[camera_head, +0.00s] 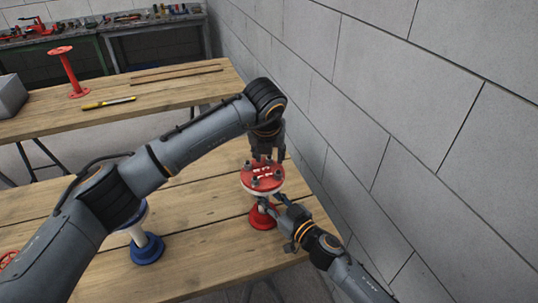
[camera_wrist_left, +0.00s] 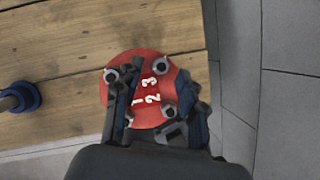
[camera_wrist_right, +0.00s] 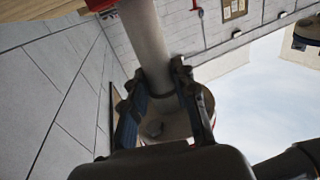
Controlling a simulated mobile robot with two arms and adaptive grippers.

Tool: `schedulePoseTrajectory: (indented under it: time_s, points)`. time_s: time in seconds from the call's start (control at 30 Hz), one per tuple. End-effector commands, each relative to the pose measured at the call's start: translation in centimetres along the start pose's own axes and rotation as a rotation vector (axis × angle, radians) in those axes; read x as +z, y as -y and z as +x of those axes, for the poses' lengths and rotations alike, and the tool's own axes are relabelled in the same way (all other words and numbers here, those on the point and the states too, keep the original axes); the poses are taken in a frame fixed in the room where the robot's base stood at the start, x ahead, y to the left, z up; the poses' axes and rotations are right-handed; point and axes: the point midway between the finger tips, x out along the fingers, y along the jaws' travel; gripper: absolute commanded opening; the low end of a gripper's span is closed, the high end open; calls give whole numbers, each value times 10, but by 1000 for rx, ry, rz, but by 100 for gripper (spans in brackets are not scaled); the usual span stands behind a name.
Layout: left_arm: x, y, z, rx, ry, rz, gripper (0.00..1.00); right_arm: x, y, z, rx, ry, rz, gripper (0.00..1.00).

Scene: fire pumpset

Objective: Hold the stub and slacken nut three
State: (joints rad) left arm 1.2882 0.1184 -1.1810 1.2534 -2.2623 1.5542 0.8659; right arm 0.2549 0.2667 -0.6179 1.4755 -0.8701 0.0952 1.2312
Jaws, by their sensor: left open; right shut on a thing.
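The stub has a red top flange (camera_head: 262,177) with several nuts, a pale neck and a red base (camera_head: 262,218) on the wooden table. In the left wrist view, the flange (camera_wrist_left: 148,118) shows white digits 1, 2 and 3. The nut nearest the 3 (camera_wrist_left: 161,65) sits ahead of and between the fingertips. My left gripper (camera_head: 267,157) is open, just above the flange, pointing down. My right gripper (camera_head: 283,203) is shut on the stub's neck below the flange. In the right wrist view, the neck (camera_wrist_right: 147,40) passes between its fingers.
A blue-based stub (camera_head: 147,249) stands left, partly behind my left arm. A far table (camera_head: 190,95) holds a red spool (camera_head: 72,75), a yellow-black tool (camera_head: 108,103), thin bars and a grey box (camera_head: 10,97). A grey block wall (camera_head: 400,110) stands close on the right.

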Motion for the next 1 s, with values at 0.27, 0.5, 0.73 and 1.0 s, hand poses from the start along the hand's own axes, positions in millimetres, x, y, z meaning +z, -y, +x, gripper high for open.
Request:
schedulePoseTrajectory:
  time_s: [0.27,0.5,0.73,1.0]
  points:
    - [1,0,-54,-2,6,1,41,0,0,0,1,0,-1,0]
    - [1,0,-98,-1,3,-1,41,0,0,0,1,0,-1,0]
    - [0,0,-114,0,0,0,41,0,0,0,0,0,-1,0]
    - [0,0,-115,0,0,-1,41,0,0,0,0,0,-1,34]
